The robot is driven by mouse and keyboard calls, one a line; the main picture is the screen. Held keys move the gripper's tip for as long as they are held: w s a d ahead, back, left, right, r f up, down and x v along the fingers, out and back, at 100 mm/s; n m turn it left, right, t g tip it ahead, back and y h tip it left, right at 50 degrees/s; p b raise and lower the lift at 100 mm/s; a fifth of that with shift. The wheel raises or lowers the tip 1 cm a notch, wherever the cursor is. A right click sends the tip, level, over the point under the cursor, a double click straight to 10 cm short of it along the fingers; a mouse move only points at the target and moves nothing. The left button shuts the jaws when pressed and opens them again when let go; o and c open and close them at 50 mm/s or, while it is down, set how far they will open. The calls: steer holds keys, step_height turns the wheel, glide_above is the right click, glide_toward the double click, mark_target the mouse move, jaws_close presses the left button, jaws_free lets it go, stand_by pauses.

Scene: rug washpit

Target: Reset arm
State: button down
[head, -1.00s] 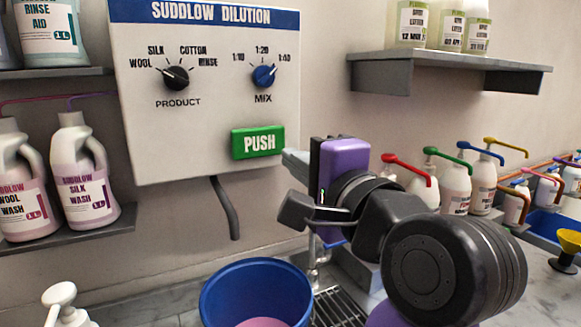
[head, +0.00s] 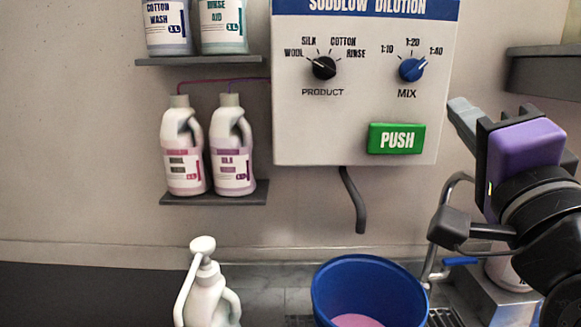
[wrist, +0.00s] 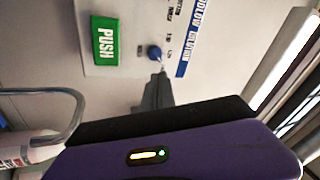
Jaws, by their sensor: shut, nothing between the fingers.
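My gripper (head: 464,112) is at the right of the head view, on a purple and black wrist. Its grey fingers are shut with nothing held, and they point up toward the wall-mounted dilution dispenser (head: 290,110), just right of its panel. In the wrist view the closed fingers (wrist: 157,78) appear in front of the panel, near the blue mix knob (wrist: 154,52). The green PUSH button (head: 396,139) is left of the fingers in the head view and also shows in the wrist view (wrist: 105,41).
A blue bucket (head: 330,272) with pink liquid stands below the dispenser's hose (head: 354,200). A white pump bottle (head: 207,297) is left of it. Shelves with bottles (head: 232,150) hang at left. A dark shelf (head: 545,75) is at the upper right, near my arm.

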steer(key=s+a+f+n+y, duration=0.1)
steer(key=s+f+n, duration=0.35)
steer(key=f, duration=0.35)
steer(key=s+a+f+n+y, duration=0.1)
steer(key=s+f+n+y, duration=0.15)
steer(key=f+n, duration=0.5)
steer(key=s+a+f+n, duration=0.1)
steer(key=s+f+n, duration=0.25)
steer(key=f, duration=0.65)
steer(key=s+d+f+g+h, duration=0.1)
steer(key=s+f+g, duration=0.2)
steer(key=s+f, duration=0.6)
steer(key=s+f+m+g+h, duration=0.1)
steer(key=s+f+g, duration=0.3)
steer(key=s+f, duration=0.6)
steer(key=s, duration=0.5)
steer(key=shift+s+d+f, duration=0.3)
steer(key=shift+s+d, duration=0.1)
